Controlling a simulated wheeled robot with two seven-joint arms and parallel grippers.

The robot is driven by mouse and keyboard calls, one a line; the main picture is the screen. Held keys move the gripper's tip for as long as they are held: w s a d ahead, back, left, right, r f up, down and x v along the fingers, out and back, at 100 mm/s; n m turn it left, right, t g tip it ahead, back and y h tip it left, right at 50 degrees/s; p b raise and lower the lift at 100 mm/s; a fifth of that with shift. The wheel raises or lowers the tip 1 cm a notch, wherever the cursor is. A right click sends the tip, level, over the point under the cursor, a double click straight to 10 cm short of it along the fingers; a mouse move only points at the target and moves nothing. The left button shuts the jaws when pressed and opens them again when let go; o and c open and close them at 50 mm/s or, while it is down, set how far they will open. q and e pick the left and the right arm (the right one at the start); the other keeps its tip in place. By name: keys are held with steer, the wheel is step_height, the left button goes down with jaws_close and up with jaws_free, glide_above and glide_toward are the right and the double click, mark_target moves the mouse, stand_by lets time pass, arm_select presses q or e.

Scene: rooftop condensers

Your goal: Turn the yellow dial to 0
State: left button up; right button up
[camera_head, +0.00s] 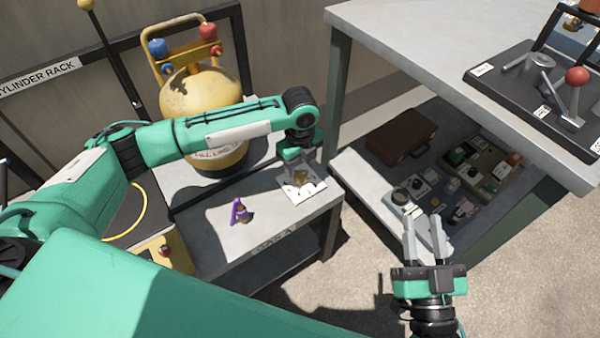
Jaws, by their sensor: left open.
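A small yellow dial (302,178) stands on a white plate (306,192) at the right end of the low grey bench. The numbers on the plate are too small to read. My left gripper (300,176) points down over the dial, open, with its fingertips close to it. The gripper partly hides the dial, and I cannot tell whether the fingers touch it. My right gripper (424,222) is open and empty, in front of the lower shelf on the right.
A purple object (240,212) lies on the bench left of the plate. A yellow gas cylinder (200,100) stands behind my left arm. A white table (430,50) on the right carries a black lever panel (530,90); its lower shelf holds a brown case (401,136) and several devices.

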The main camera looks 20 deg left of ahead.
mark_target(301, 177)
arm_select(q)
steer(key=shift+f, duration=1.35)
arm_select(e)
steer(key=shift+s+d+r+t, duration=0.1)
steer(key=shift+d+r+t, duration=0.15)
steer(key=shift+r+t, duration=0.5)
steer(key=shift+d+r+t, duration=0.25)
steer(key=shift+r+t, duration=0.1)
steer(key=shift+r, duration=0.65)
